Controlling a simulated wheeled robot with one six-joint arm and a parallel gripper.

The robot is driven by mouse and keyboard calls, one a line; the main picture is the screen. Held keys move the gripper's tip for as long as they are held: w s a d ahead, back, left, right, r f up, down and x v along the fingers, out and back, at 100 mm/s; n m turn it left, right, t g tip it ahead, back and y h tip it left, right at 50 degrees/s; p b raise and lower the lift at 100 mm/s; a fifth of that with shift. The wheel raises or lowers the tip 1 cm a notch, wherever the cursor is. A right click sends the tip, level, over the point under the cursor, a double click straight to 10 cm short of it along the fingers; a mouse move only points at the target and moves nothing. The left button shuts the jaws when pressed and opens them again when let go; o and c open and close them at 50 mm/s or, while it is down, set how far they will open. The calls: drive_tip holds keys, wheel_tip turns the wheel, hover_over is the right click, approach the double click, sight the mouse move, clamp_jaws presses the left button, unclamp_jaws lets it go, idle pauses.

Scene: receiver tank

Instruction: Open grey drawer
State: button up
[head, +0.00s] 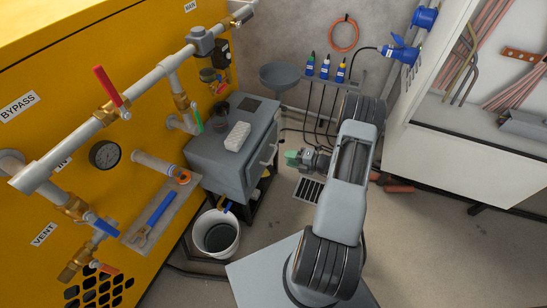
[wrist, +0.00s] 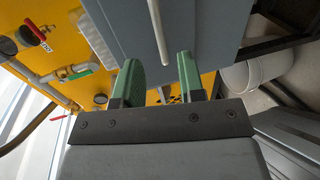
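The grey drawer unit (head: 222,172) stands against the yellow machine in the head view, with a pale bar handle (head: 268,152) on its front. In the wrist view its grey front (wrist: 205,28) fills the top middle, and the handle (wrist: 157,30) runs down towards the gap between my fingers. My gripper (head: 293,158) is to the right of the drawer front in the head view. Its two green fingers (wrist: 160,80) are apart with nothing held. The handle appears beyond the fingertips, not gripped; the exact distance is hard to tell.
A white bucket (head: 216,234) stands on the floor below the drawer unit. A white block (head: 237,136) lies on its top. Pipes with a red-handled valve (head: 108,88) run along the yellow machine. A white cabinet (head: 465,150) stands at right. Some floor (head: 430,240) is clear at lower right.

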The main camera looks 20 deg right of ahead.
sight(273, 154)
drive_tip(key=b+x, duration=0.1)
drive_tip(key=x, duration=0.6)
drive_tip(key=shift+w+a+b, duration=0.25)
drive_tip(key=shift+b, duration=0.05)
clamp_jaws()
